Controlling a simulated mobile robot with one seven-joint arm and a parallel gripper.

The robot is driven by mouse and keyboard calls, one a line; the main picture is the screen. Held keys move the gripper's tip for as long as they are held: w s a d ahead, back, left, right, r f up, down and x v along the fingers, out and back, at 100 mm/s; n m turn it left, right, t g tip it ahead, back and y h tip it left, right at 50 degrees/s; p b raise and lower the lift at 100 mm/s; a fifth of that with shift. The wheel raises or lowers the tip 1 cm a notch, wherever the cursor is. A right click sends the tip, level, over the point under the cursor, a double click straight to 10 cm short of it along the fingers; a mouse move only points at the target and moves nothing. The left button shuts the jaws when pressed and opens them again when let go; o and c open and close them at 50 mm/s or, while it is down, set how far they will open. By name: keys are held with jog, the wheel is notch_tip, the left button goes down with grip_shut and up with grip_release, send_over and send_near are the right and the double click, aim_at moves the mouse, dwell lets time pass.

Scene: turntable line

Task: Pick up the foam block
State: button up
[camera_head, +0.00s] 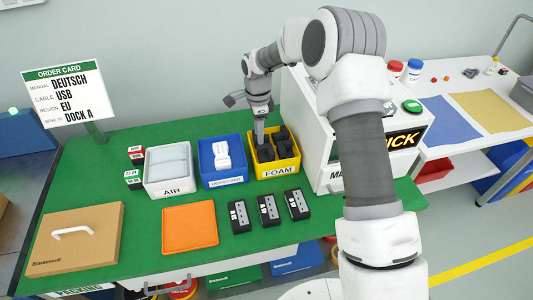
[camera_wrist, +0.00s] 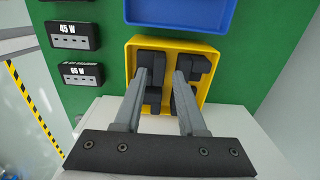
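Several dark grey foam blocks (camera_head: 265,153) lie in the yellow bin (camera_head: 277,172) labelled FOAM. In the wrist view dark foam blocks (camera_wrist: 190,70) lie in the yellow bin (camera_wrist: 131,52), partly hidden by my fingers. My gripper (camera_head: 260,139) points down over the left part of this bin. In the wrist view my gripper (camera_wrist: 166,76) has its two fingers apart, with a gap between the tips and no block clearly held. I cannot tell whether the tips touch the foam.
A blue bin (camera_head: 222,182) with white pieces and a white AIR bin (camera_head: 169,187) stand to the left. Several black adapters (camera_head: 268,208) lie in front, beside an orange tray (camera_head: 190,228). A large white machine (camera_head: 320,150) stands close on the right.

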aim_at(261, 146)
jog(key=shift+d+f, duration=0.15)
jog(key=shift+f, duration=1.2)
jog(key=shift+d+f, duration=0.1)
jog(key=shift+f, duration=1.25)
grip_shut()
